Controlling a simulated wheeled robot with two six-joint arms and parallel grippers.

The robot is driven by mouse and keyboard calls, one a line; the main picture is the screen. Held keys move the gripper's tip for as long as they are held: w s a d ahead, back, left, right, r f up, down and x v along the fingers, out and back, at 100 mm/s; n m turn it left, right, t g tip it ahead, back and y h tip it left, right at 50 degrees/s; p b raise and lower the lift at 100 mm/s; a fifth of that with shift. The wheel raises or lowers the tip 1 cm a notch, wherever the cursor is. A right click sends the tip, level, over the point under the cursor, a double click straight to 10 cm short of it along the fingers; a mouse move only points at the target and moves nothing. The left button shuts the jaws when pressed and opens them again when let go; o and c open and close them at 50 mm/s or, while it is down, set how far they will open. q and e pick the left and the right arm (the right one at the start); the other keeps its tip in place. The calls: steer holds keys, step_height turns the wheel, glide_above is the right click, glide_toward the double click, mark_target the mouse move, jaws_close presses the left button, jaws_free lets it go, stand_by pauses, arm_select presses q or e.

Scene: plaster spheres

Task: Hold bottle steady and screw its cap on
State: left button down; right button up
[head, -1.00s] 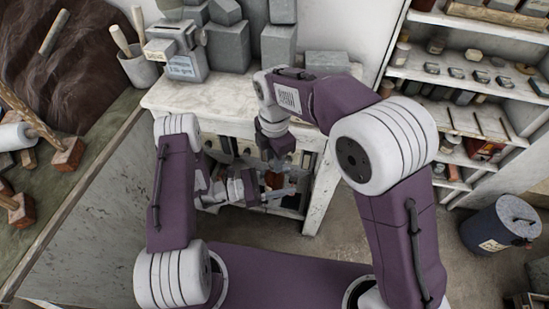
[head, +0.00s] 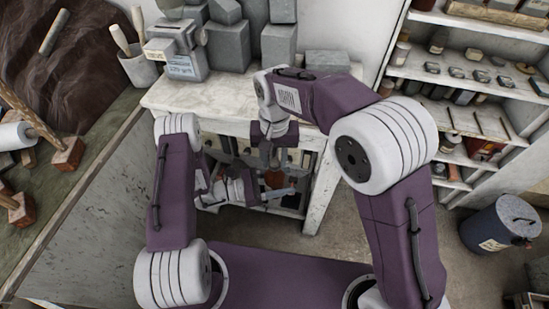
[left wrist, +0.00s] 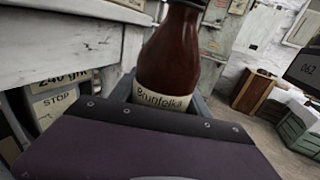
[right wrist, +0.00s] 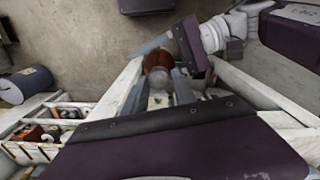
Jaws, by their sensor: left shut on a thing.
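The brown bottle (head: 274,180) stands upright in front of the bench; in the left wrist view its reddish-brown body and pale label (left wrist: 162,100) fill the space between the fingers. My left gripper (head: 268,188) is shut on the bottle from the left side. In the right wrist view I look down on the bottle (right wrist: 158,61), with a small pale grey cap (right wrist: 159,80) seeming to be at its top. My right gripper (right wrist: 158,82) is above the bottle, its fingers apart on either side of the cap. Whether the cap is seated on the neck is unclear.
The white bench (head: 330,185) stands just behind the grippers, with grey plaster blocks (head: 278,45) on top. Shelves of jars (head: 470,75) and a blue-grey drum (head: 502,224) are on the right.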

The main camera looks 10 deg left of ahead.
steer(key=shift+o, duration=1.2)
step_height(320, 180, up, 12)
arm_select(q)
steer(key=shift+a, duration=0.1)
steer(key=shift+w, duration=0.1)
arm_select(e)
steer(key=d+f+m, duration=0.1)
steer(key=d+f, duration=0.8)
steer(key=d, duration=0.4)
steer(key=s+d+f+m+t, duration=0.1)
steer(key=s+d+f, duration=0.7)
steer(key=s+d, duration=0.2)
steer(key=shift+d+f, duration=0.35)
steer(key=shift+d, duration=0.55)
